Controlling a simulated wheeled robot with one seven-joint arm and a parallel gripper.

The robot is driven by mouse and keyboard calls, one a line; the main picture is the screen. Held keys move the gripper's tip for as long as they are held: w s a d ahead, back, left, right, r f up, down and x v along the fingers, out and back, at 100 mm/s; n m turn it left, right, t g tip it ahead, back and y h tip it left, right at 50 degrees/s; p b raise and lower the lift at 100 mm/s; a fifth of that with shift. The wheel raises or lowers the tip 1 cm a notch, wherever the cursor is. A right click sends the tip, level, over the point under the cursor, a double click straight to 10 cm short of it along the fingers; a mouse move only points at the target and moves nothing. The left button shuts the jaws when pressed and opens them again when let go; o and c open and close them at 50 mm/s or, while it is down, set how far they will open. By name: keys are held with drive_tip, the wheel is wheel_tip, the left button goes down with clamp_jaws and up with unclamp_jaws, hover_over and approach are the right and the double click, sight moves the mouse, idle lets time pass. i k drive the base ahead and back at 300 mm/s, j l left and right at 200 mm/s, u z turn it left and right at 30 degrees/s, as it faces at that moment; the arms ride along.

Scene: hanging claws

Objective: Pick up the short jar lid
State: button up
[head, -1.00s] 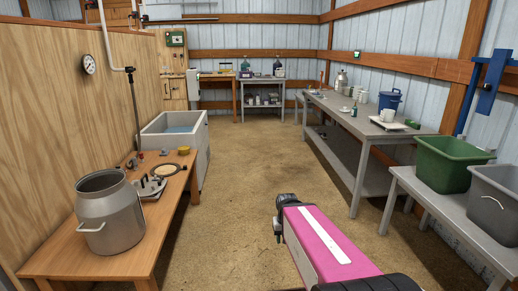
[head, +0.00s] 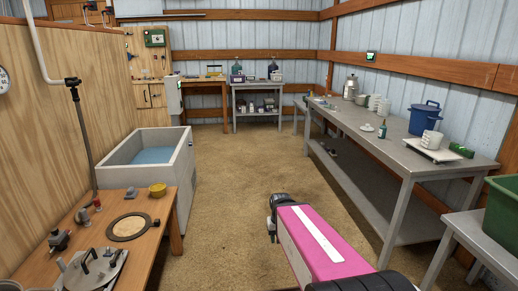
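A small, low white piece with a knob (head: 367,127), which looks like a lid, lies on the long grey table (head: 420,172) at the right. It is too small to tell for certain whether it is the short jar lid. My gripper (head: 272,222) is at the far end of my pink arm, over the open floor and well apart from both tables. Its fingers are small and dark, and I cannot tell whether they are open or shut.
A green crate (head: 505,215) is at the right. The floor (head: 240,165) between is clear.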

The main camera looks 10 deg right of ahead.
sight(367, 128)
drive_tip(key=i+j+z, duration=0.15)
drive_tip(key=i+z, duration=0.35)
drive_tip(key=i+j+z, duration=0.45)
drive_tip(key=i, duration=0.2)
drive_tip(key=i+j+z, duration=0.5)
